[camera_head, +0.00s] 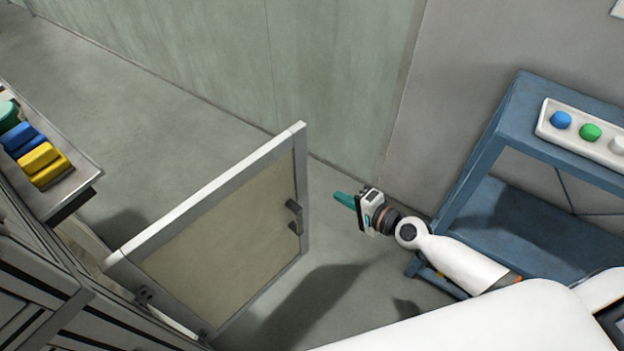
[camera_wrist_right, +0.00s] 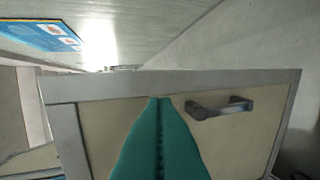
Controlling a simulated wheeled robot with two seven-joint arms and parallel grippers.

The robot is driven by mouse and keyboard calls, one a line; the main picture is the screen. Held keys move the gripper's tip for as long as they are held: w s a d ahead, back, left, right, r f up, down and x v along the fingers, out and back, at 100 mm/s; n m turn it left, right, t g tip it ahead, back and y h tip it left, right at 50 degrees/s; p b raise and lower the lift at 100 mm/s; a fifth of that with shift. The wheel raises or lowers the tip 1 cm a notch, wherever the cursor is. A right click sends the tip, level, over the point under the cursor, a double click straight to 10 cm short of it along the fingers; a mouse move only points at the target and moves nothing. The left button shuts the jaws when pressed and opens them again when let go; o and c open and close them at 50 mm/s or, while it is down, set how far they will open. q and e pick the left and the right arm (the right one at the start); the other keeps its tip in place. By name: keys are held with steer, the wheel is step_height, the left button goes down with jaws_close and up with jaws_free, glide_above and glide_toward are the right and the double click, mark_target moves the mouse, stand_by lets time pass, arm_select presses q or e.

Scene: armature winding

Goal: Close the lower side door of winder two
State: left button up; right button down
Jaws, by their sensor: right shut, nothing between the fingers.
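The side door (camera_head: 223,240) is a pale panel in a grey metal frame. In the head view it stands swung wide open, hinged at its left to the machine (camera_head: 40,290). Its dark handle (camera_head: 294,217) is near the free edge. My right gripper (camera_head: 342,200) is to the right of the door's free edge, apart from it, with teal fingers shut and empty. In the right wrist view the shut fingers (camera_wrist_right: 158,105) point toward the door (camera_wrist_right: 100,120), with the handle (camera_wrist_right: 220,107) just right of the fingertips. My left gripper is not in view.
A blue shelf (camera_head: 480,170) with a tray of coloured buttons (camera_head: 590,133) stands at the right, close to my right arm. Yellow, blue and green items (camera_head: 40,160) lie on a ledge at the left. Grey floor (camera_head: 330,300) is free between door and shelf.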

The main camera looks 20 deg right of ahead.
mark_target(303, 175)
steer(key=x, duration=0.7)
steer(key=r+x, duration=0.1)
steer(key=x, duration=0.3)
steer(key=shift+w+a, duration=0.1)
steer(key=shift+w, duration=0.15)
